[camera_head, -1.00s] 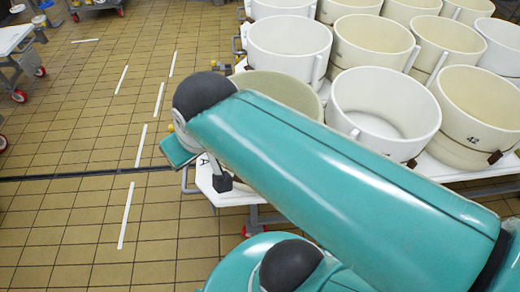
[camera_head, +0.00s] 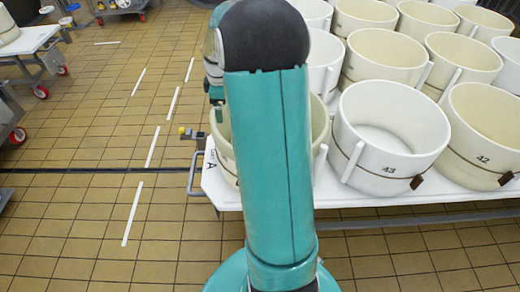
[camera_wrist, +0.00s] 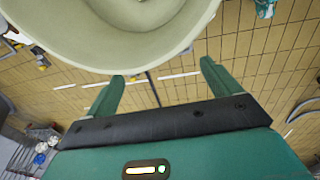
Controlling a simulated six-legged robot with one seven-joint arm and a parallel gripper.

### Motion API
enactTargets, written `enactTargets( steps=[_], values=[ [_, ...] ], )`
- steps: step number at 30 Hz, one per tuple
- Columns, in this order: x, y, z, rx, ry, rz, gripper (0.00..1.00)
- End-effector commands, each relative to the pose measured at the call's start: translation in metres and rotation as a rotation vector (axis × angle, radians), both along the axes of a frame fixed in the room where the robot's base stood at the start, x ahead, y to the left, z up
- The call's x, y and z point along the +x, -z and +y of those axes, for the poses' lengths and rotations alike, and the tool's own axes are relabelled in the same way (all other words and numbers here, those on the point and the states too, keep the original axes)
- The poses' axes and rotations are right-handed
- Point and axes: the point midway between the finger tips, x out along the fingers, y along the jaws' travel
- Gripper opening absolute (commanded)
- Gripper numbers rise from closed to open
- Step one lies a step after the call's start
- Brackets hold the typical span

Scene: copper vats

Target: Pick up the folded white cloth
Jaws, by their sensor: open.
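I cannot make out a folded white cloth in either view. My gripper (camera_wrist: 162,72) is open in the wrist view, its two green fingers spread with nothing between them. A pale, rounded tub fills the top of the wrist view (camera_wrist: 130,40), its rim just beyond the fingertips in the picture. Whether the fingers touch it I cannot tell. In the head view my arm stands upright across the middle and hides part of the nearest tub and the table's left end.
A white table (camera_head: 345,197) holds rows of pale tubs, among them one marked 43 (camera_head: 380,165) and one marked 42 (camera_head: 485,165). A grey side handle (camera_head: 192,175) sticks out at its left end. Another wheeled table (camera_head: 30,40) stands far left. The tiled floor between is clear.

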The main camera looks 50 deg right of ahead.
Motion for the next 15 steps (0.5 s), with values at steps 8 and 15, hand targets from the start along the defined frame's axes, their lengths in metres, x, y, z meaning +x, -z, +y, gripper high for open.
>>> enactTargets(
  steps=[8,15],
  values=[
    [-0.026,0.125,-0.121,0.078,-0.167,0.051,0.89],
    [-0.067,0.218,-0.183,0.135,-0.287,0.042,0.89]
  ],
)
